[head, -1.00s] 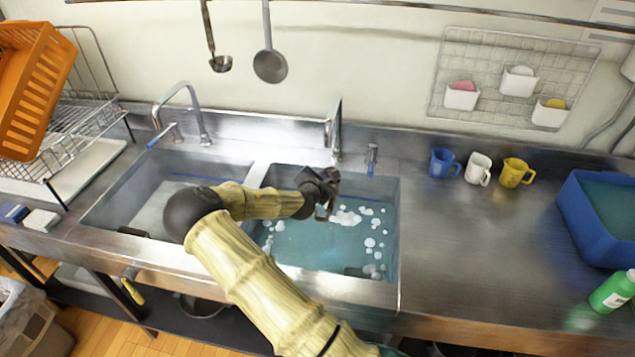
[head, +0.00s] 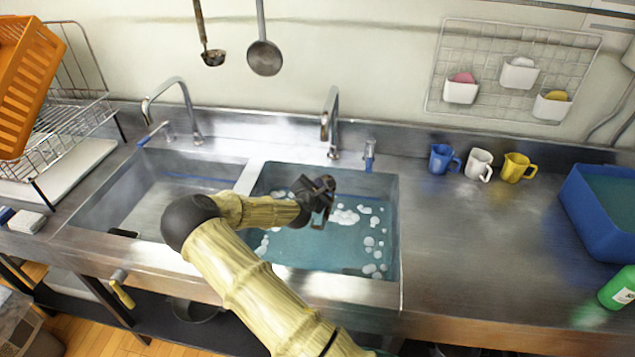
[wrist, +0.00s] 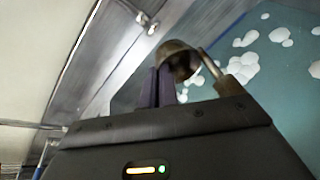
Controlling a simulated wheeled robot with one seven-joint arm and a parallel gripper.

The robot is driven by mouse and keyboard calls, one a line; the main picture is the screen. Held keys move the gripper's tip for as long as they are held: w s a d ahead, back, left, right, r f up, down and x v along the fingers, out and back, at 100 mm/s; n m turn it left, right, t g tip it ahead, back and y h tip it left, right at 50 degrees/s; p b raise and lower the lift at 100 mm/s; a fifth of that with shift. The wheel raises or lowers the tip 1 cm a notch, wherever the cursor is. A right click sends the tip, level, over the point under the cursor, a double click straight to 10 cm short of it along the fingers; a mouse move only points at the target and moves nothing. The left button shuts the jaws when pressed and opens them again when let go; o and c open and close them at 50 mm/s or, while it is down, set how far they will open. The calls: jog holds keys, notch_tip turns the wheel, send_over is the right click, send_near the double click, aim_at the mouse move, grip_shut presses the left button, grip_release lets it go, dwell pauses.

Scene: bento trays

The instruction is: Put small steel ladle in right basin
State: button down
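My gripper (head: 318,212) is over the right basin (head: 399,240), which holds blue-green water with white foam. In the wrist view its dark fingers (wrist: 158,88) look closed together on a small metal piece with a rounded, hollow bowl (wrist: 178,58) and a light thick end (wrist: 228,86). This looks like the small steel ladle, though much of it is hidden by the gripper. In the head view only a small dark brownish bit shows at the fingertips. Whether it touches the water cannot be told.
Two long-handled utensils (head: 265,57) (head: 212,57) hang on the wall. Taps (head: 331,115) (head: 185,100) stand behind the basins. The left basin (head: 100,200) looks empty. Mugs (head: 479,163) and a blue tub (head: 590,220) are on the right; counter between is clear.

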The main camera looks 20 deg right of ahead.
notch_tip(320, 180, down, 3)
jog(key=shift+r+b, duration=0.2)
jog(key=shift+b, duration=0.4)
jog(key=c, duration=1.6)
grip_release()
jog(key=shift+s+a, duration=0.1)
jog(key=b+v, duration=0.1)
jog(key=v, duration=1.6)
jog(key=shift+s, duration=0.15)
